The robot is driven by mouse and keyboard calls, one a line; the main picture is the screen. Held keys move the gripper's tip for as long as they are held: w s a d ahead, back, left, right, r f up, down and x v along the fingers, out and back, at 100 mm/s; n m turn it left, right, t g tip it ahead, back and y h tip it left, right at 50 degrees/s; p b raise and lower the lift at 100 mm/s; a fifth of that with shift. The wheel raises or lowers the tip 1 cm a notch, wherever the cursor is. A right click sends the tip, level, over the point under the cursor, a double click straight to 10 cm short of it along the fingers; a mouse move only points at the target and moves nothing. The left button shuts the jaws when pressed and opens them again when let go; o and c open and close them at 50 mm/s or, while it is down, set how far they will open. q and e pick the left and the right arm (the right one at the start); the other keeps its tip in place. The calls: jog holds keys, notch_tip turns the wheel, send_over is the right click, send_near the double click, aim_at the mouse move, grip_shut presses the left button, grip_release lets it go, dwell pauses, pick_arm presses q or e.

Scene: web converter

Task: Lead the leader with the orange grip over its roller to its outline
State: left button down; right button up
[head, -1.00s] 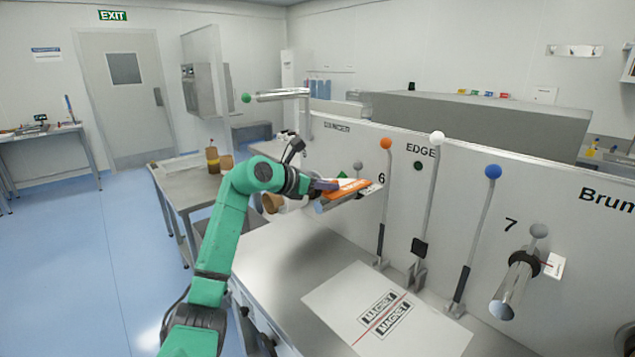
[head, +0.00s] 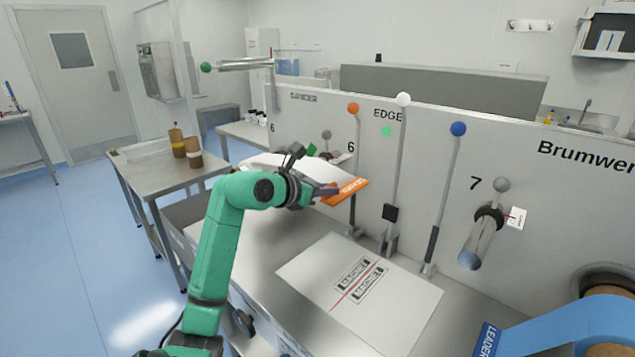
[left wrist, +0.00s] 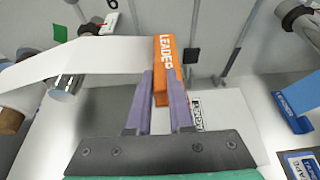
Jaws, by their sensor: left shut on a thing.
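My left gripper (head: 326,190) is shut on the orange grip (head: 347,191) of the leader. In the left wrist view the grip (left wrist: 165,62) stands between the two purple fingers, with "LEADER" on it. The leader's white web (head: 290,165) runs from the grip to the left; in the left wrist view the web (left wrist: 95,57) passes above a metal roller (left wrist: 65,98). I cannot tell whether it touches that roller. My right gripper is not seen.
Levers with orange (head: 353,108), white (head: 404,99) and blue (head: 458,129) knobs stand along the panel behind the plate. Roller 7 (head: 478,243) sticks out at the right. A blue leader (head: 545,335) is at the lower right. The bench before the plate is clear.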

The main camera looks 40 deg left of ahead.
aim_at(337, 287)
pick_arm(q)
jog(key=shift+d+f+b, duration=0.35)
jog(key=shift+d+f, duration=0.5)
jog(key=shift+f, duration=0.05)
jog(key=d+f+b, duration=0.1)
jog(key=f+b, duration=0.6)
jog(key=d+f+b, duration=0.1)
jog(key=f+b, duration=0.6)
jog(key=f, duration=0.1)
jog(key=d+f+b, duration=0.1)
jog(key=f+b, duration=0.5)
jog(key=f, duration=0.1)
jog(key=shift+f+b, duration=0.35)
jog(key=shift+b, duration=0.05)
jog(key=shift+f+b, duration=0.3)
jog(key=shift+f, duration=0.1)
jog(key=shift+f+b, duration=0.2)
jog(key=shift+b, duration=0.15)
jog(key=c, duration=0.7)
grip_release()
jog(key=shift+s, duration=0.15)
